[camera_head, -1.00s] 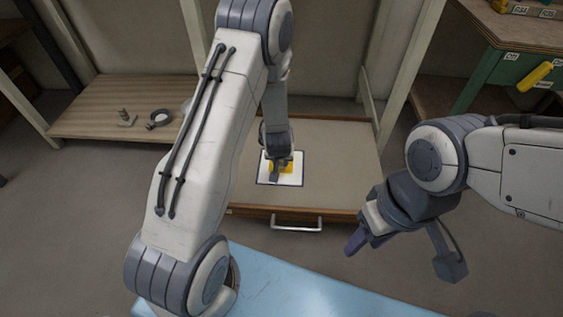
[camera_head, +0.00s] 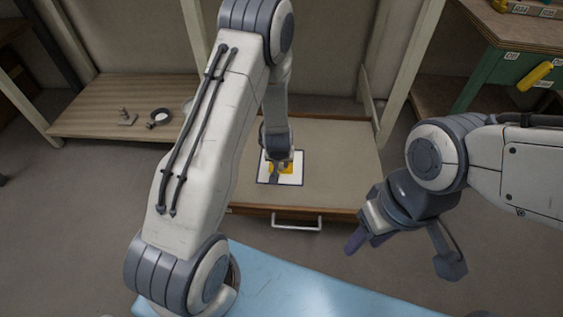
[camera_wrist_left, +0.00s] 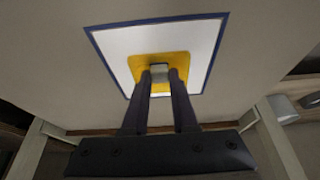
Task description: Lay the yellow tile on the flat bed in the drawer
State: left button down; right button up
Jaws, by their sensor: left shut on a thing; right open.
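The yellow tile (camera_head: 286,168) shows partly under my left gripper (camera_head: 275,176) in the head view. In the left wrist view the tile (camera_wrist_left: 180,62) has a small grey block (camera_wrist_left: 159,72) at its middle, and my left gripper (camera_wrist_left: 161,78) is shut on that block. The tile is over the white flat bed with a dark blue border (camera_head: 294,178), inside the open drawer (camera_head: 340,165). The bed's white surface (camera_wrist_left: 115,45) surrounds the tile on the sides I can see. I cannot tell whether the tile touches it. My right gripper (camera_head: 362,238) is open, right of the drawer front.
The drawer handle (camera_head: 297,224) faces the front. A light blue surface (camera_head: 290,290) lies nearest. A low wooden shelf (camera_head: 90,112) at left holds a round ring-like thing (camera_head: 159,117) and a small metal piece (camera_head: 125,117). A green-fronted bench (camera_head: 500,75) stands at right.

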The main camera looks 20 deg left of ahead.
dwell(0.6)
pick_arm(q)
jog(key=shift+f+p, duration=0.15)
jog(key=shift+p, duration=0.2)
jog(key=shift+f, duration=0.2)
dwell(0.7)
jog(key=c, duration=0.6)
grip_release()
